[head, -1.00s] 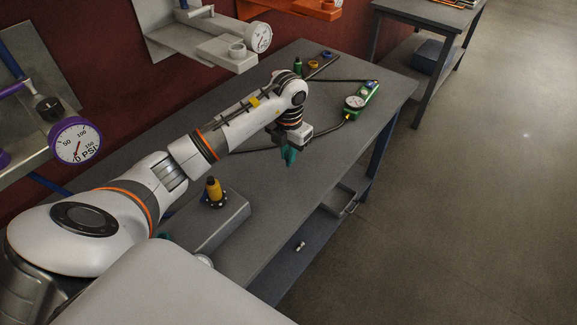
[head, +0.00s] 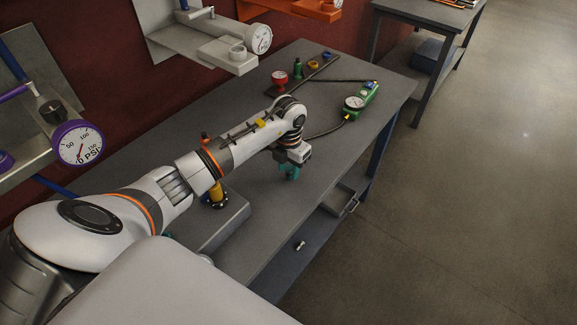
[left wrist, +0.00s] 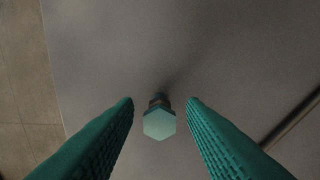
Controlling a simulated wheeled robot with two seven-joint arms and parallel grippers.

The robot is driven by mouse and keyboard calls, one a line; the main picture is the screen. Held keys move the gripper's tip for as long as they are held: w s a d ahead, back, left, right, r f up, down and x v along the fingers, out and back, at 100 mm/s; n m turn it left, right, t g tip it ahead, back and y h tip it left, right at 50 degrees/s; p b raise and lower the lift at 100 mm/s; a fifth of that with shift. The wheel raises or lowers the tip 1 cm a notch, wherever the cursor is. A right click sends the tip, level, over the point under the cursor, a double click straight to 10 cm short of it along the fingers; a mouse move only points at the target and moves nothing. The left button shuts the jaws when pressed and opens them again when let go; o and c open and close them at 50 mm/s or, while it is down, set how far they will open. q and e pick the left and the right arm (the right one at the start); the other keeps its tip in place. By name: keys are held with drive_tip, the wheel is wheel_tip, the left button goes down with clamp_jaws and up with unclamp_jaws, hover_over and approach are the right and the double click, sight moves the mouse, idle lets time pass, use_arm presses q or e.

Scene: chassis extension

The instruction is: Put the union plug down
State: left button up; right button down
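My left gripper (head: 289,172) is low over the grey workbench (head: 330,150), with its teal fingers spread apart. In the left wrist view, a small plug with a pale green hexagonal head (left wrist: 159,125) is between the open fingers (left wrist: 160,102). A gap shows on each side of it, so neither finger touches it. Its head faces the camera and its darker, narrower end points to the bench top; it looks upright on the bench, though the contact is hard to see. I cannot make out the plug in the head view. My right gripper is not in view.
A green gauge unit (head: 360,101) with a hose, a red gauge (head: 279,80) and small fittings stand farther back. A yellow fitting (head: 216,195) stands on a grey block partly behind my arm. Bare bench surrounds my gripper; the bench's right edge is close.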

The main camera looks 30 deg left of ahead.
sight(289, 168)
use_arm(q)
drive_tip(key=shift+r, duration=0.1)
drive_tip(key=shift+r, duration=0.2)
wheel_tip(289, 168, up, 12)
drive_tip(key=b, duration=0.3)
drive_tip(key=shift+f, duration=0.15)
idle(0.4)
